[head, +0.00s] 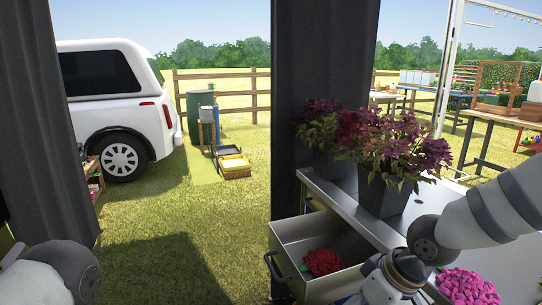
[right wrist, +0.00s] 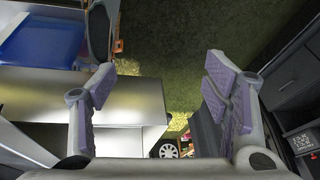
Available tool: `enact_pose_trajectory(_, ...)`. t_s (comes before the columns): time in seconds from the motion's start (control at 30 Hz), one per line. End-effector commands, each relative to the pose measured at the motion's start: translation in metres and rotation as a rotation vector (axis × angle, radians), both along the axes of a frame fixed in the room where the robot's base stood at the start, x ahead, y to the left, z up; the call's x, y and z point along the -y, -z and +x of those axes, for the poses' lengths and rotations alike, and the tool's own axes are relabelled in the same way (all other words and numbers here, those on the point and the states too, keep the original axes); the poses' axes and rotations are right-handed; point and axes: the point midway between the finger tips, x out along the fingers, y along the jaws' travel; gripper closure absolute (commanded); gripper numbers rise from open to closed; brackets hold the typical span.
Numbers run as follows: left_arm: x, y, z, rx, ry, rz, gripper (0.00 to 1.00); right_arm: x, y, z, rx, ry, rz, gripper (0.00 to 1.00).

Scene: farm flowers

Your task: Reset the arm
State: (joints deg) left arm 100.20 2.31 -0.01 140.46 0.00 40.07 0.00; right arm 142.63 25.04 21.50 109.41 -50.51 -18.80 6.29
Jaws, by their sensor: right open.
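My right arm (head: 490,215) comes in from the right in the head view and bends down over the steel counter's front part. Its wrist is at the bottom edge, and the fingers do not show there. In the right wrist view my right gripper (right wrist: 162,88) has its two fingers wide apart with nothing between them. Behind the fingers are a steel surface and grass. Only a rounded link of my left arm (head: 62,272) shows, at the bottom left of the head view. My left gripper is out of frame.
The steel counter (head: 335,195) holds dark pots of purple flowers (head: 385,150). A steel bin (head: 290,238) at its left side holds a red flower (head: 323,262). Pink flowers (head: 467,287) lie close by my right arm. Grass left of the bin is open.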

Motion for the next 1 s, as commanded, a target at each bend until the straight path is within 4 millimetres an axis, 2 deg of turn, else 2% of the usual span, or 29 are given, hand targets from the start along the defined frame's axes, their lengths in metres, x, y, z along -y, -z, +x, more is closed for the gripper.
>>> enact_pose_trajectory(0.03, 0.000, 0.000, 0.001, 0.004, 0.000, 0.000, 0.82, -0.008, 0.025, -0.021, -0.058, 0.015, 0.025, 0.30)
enact_pose_trajectory(0.17, 0.000, 0.000, 0.003, 0.010, 0.000, 0.000, 0.82, -0.026, 0.088, -0.094, -0.225, 0.112, 0.092, 0.30)
enact_pose_trajectory(0.27, 0.000, -0.001, 0.004, 0.012, 0.000, 0.000, 0.82, -0.026, 0.136, -0.168, -0.364, 0.242, 0.095, 0.30)
enact_pose_trajectory(0.3, 0.000, -0.002, 0.004, 0.013, 0.000, 0.001, 0.82, -0.021, 0.152, -0.201, -0.411, 0.304, 0.076, 0.30)
enact_pose_trajectory(0.4, 0.000, -0.003, 0.004, 0.015, 0.000, 0.000, 0.82, 0.005, 0.180, -0.279, -0.493, 0.453, -0.026, 0.30)
enact_pose_trajectory(0.5, 0.000, -0.003, 0.005, 0.017, 0.000, 0.000, 0.82, 0.035, 0.188, -0.333, -0.518, 0.543, -0.149, 0.30)
enact_pose_trajectory(0.6, 0.000, -0.004, 0.005, 0.018, 0.000, 0.000, 0.82, 0.057, 0.187, -0.360, -0.516, 0.582, -0.233, 0.30)
enact_pose_trajectory(0.67, 0.000, -0.004, 0.006, 0.019, 0.000, 0.000, 0.82, 0.063, 0.187, -0.367, -0.513, 0.591, -0.257, 0.30)
enact_pose_trajectory(1.0, 0.000, -0.004, 0.005, 0.018, 0.001, 0.000, 0.82, 0.065, 0.187, -0.367, -0.509, 0.596, -0.262, 0.30)
